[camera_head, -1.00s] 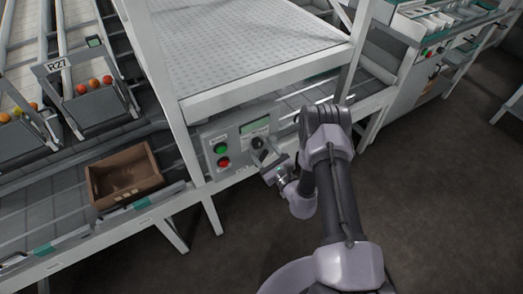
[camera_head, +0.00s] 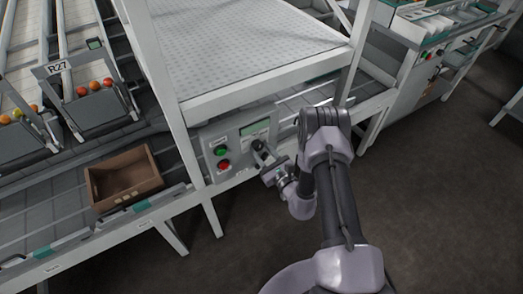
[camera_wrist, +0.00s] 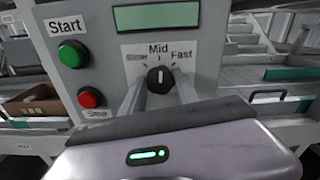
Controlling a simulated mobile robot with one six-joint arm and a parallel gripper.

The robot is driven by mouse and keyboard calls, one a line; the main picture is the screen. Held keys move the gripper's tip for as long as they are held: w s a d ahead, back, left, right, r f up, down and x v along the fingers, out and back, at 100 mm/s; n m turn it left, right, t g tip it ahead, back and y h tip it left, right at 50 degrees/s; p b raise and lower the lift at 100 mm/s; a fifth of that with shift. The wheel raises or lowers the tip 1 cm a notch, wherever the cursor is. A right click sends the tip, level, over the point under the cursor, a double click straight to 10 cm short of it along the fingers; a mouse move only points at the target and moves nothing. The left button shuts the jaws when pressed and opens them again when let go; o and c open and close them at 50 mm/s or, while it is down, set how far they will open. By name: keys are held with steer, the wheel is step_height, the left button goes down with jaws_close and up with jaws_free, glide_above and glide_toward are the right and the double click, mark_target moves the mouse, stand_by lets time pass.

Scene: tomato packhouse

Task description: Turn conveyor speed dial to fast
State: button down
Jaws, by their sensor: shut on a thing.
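The control panel (camera_head: 239,140) is a grey box under the conveyor frame. Its black speed dial (camera_wrist: 160,79) is in the middle of the wrist view, below the labels "Mid" and "Fast" and a partly blocked label on the left. The white pointer mark on the dial points straight up, towards "Mid". My gripper (camera_wrist: 160,88) has one finger on each side of the dial and is shut on it. In the head view the gripper (camera_head: 262,156) covers part of the dial.
A green Start button (camera_wrist: 73,53) and a red Stop button (camera_wrist: 89,97) sit left of the dial. A green display (camera_wrist: 156,16) is above it. A brown crate (camera_head: 124,197) stands on the lower belt to the left. The floor (camera_head: 440,190) at right is clear.

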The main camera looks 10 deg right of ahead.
steer(key=m, duration=0.5)
steer(key=shift+f+m, duration=0.1)
steer(key=shift+m, duration=1.9)
steer(key=c, duration=0.9)
jaws_free()
steer(key=shift+d, duration=0.1)
steer(key=shift+s, duration=0.1)
steer(key=p+v, duration=0.4)
steer(key=v, duration=1.3)
